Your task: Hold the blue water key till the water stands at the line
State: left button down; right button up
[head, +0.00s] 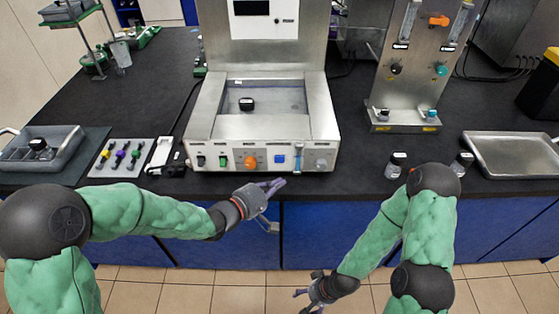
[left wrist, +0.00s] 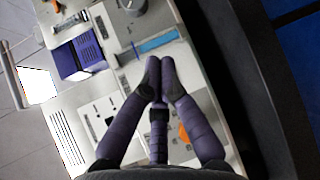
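The blue water key (head: 280,159) is a square button on the front panel of the steel bath (head: 205,122). My right gripper (head: 306,301) hangs low before the bench, fingers apart and empty.
An orange knob (head: 250,162) and a grey knob (head: 321,164) flank the key and gauge. A black-lidded jar (head: 246,104) is in the bath. Small jars (head: 396,166) and a steel tray (head: 512,156) are on the right. The bench front edge is clear near my left gripper.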

aim_at(284, 161)
pick_arm(q)
jog(key=shift+w+p, duration=0.3)
jog(key=shift+w, duration=2.6)
jog(key=shift+w+p, duration=0.4)
jog(key=shift+p, duration=0.05)
jog(key=shift+w, duration=0.4)
dwell(1.5)
